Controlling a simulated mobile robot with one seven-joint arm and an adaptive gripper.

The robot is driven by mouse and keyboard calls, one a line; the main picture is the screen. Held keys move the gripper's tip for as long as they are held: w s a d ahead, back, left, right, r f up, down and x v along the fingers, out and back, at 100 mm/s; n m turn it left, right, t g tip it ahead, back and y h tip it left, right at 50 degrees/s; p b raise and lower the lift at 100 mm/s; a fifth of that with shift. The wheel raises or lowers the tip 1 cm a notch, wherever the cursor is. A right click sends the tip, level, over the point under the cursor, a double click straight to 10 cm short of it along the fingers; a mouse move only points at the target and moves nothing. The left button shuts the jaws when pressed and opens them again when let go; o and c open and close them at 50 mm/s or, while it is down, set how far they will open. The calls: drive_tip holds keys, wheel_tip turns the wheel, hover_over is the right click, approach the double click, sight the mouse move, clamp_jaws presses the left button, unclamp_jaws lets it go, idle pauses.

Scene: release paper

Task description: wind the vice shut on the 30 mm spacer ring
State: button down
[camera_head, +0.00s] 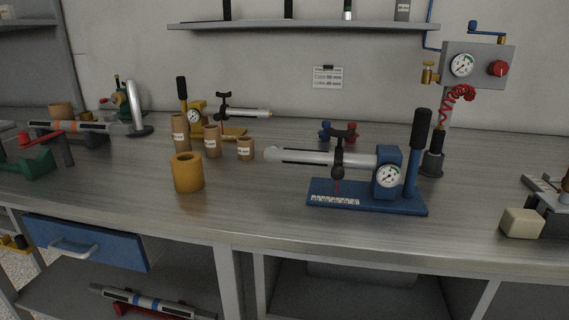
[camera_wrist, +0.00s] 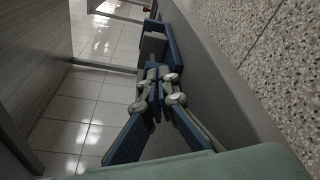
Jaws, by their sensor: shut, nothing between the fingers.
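My gripper (camera_wrist: 154,76) shows only in the wrist view, where its fingers are closed together and empty. It is away from the bench-top objects, with floor visible beyond it. In the head view, three tan labelled rings stand upright on the bench: a tall one (camera_head: 180,133), a middle one (camera_head: 211,141) and a short one (camera_head: 245,149). Their labels are too small to read, so I cannot tell which is the 30 mm spacer ring. A green fixture with a red bar (camera_head: 32,166) is at the left edge, partly cut off. I cannot tell whether it is the vice.
A wider ochre ring (camera_head: 188,172) stands in front of the tan rings. A blue gauge device (camera_head: 388,158) is right of centre, a yellow one (camera_head: 197,106) farther back. A pale block (camera_head: 522,223) lies at right. The front middle bench is clear; a blue drawer (camera_head: 90,243) is below.

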drive_tip(key=shift+w+a, duration=0.2)
drive_tip(key=shift+a, duration=0.75)
drive_tip(key=shift+w+a, duration=0.25)
drive_tip(key=shift+a, duration=0.65)
drive_tip(key=shift+w+a, duration=0.2)
drive_tip(key=shift+a, duration=0.75)
